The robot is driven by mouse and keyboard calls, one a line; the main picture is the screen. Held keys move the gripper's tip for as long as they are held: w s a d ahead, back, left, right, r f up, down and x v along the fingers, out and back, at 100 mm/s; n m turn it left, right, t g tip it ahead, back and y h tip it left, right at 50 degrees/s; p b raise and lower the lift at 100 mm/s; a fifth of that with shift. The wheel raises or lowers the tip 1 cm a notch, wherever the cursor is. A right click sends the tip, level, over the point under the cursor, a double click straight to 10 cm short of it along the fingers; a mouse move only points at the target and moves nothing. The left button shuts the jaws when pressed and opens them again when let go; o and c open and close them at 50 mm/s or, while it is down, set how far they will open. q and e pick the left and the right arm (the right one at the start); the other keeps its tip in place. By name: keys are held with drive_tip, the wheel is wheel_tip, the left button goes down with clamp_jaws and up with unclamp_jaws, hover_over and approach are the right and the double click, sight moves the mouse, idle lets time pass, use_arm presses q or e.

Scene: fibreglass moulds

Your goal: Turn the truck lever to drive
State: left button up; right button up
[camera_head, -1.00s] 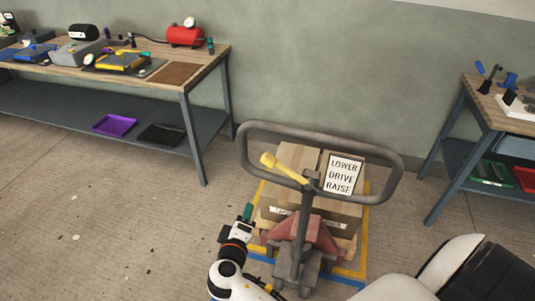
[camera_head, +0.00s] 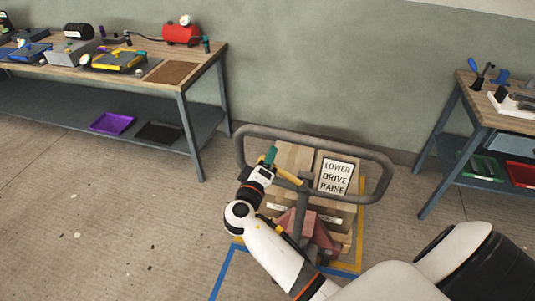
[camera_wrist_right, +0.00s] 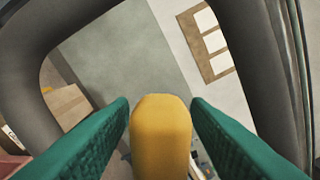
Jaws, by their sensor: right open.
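The yellow truck lever (camera_head: 291,177) slants up and to the left from the middle of the pallet truck's grey loop handle (camera_head: 318,134). A sign (camera_head: 335,176) beside it reads LOWER, DRIVE, RAISE from top to bottom. My right gripper (camera_head: 268,159) is at the lever's free end, hiding its tip in the head view. In the right wrist view, the lever's rounded yellow end (camera_wrist_right: 160,135) stands between the two green fingers (camera_wrist_right: 160,107), which are open with a small gap on each side. My left gripper is not in view.
A workbench (camera_head: 195,75) with tools and a red tank (camera_head: 182,33) stands at left. Another bench (camera_head: 485,105) stands at right. The floor at left is clear.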

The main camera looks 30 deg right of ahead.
drive_tip(key=shift+w+d, duration=0.2)
drive_tip(key=shift+d, duration=0.1)
drive_tip(key=shift+c, duration=0.5)
clamp_jaws()
wheel_tip(320, 180, down, 6)
drive_tip(key=w+n+b, duration=0.1)
drive_tip(key=n+b, duration=0.3)
drive_tip(key=n, duration=0.1)
drive_tip(key=shift+a+n, duration=0.3)
drive_tip(key=shift+a, duration=0.15)
drive_tip(key=shift+w, duration=0.1)
drive_tip(key=shift+o, duration=0.5)
unclamp_jaws()
drive_tip(key=shift+r, duration=0.1)
